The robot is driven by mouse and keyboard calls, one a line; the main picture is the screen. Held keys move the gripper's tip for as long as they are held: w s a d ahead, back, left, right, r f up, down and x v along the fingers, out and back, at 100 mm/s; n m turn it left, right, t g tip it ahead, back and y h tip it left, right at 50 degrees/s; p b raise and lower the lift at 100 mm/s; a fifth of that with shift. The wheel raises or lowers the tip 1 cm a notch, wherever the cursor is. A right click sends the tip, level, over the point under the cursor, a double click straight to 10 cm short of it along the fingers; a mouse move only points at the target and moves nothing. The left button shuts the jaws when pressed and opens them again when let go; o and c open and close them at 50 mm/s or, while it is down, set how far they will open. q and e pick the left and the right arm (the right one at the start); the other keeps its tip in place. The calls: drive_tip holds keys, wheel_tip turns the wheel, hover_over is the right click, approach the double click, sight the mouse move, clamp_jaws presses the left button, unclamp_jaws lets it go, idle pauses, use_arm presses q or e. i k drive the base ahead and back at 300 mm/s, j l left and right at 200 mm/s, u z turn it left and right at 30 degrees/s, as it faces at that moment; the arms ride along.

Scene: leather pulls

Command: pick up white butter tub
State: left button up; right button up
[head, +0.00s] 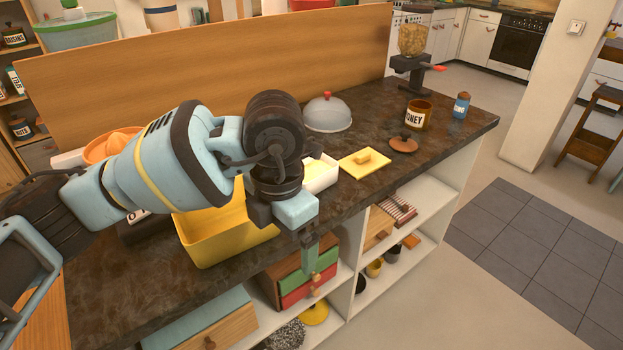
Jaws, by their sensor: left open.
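The white butter tub (321,179) stands on the dark countertop, with pale yellow butter showing at its top. Its left part is hidden behind my left wrist. A yellow lid (364,164) with a small knob lies on the counter just to the right of the tub. My left gripper (311,266) points down at the counter's front edge, in front of the tub and apart from it. It is open and nothing shows between its fingers. My right gripper is not in view.
A yellow bin (222,234) stands left of my gripper. A grey dome with a red knob (327,113) is behind the tub. A honey jar (418,115), a brown round lid (403,145) and a blue shaker (461,105) stand to the right. A wooden panel (200,65) backs the counter.

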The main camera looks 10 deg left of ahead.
sight(311, 176)
drive_tip(key=i, duration=1)
